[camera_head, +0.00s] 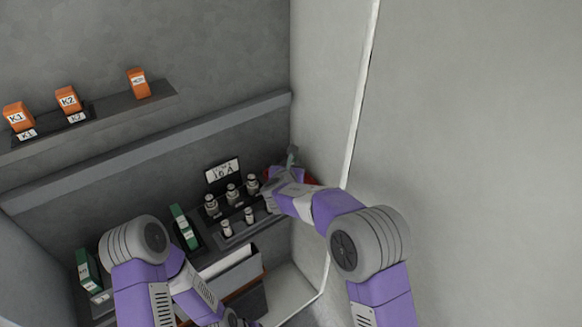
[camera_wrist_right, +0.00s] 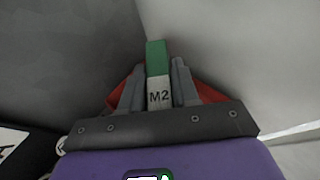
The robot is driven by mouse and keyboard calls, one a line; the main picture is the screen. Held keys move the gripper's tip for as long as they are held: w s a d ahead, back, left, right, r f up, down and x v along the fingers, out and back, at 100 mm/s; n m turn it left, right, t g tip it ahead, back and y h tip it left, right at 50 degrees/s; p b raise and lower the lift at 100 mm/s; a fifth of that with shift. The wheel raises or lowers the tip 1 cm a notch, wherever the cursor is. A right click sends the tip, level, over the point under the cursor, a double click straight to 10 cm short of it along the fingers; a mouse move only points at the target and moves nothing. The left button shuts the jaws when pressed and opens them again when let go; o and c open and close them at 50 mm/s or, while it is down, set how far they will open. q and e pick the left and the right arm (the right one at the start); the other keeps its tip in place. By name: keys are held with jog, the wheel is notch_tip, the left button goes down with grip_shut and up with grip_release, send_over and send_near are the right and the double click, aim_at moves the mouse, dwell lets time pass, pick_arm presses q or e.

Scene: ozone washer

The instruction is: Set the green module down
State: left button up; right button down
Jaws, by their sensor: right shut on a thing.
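The green module (camera_wrist_right: 157,58), with a white label reading M2, is held upright between the fingers of my right gripper (camera_wrist_right: 158,88), which is shut on it. In the head view my right gripper (camera_head: 284,168) is over the right end of the bench, by the corner of the walls. The module is mostly hidden by the gripper there. A red surface (camera_wrist_right: 209,94) shows behind the fingers; I cannot tell whether the module touches it. My left arm comes in at the lower left; its gripper does not show.
Two other green modules (camera_head: 185,228) (camera_head: 88,270) stand on the bench. A dark rack of several capped vials (camera_head: 232,192) is left of my right gripper, with a sign (camera_head: 222,170) behind. Orange boxes (camera_head: 68,98) sit on the upper shelf (camera_head: 110,115). A wall (camera_head: 328,110) is close on the right.

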jog(key=shift+f, duration=0.15)
jog(key=c, duration=0.8)
grip_release()
jog(key=shift+c, duration=0.2)
jog(key=shift+r, duration=0.2)
jog(key=shift+s+r, duration=0.15)
jog(key=v, duration=1.1)
jog(key=shift+s+p, duration=0.3)
jog(key=shift+s, duration=0.05)
jog(key=shift+a, duration=0.1)
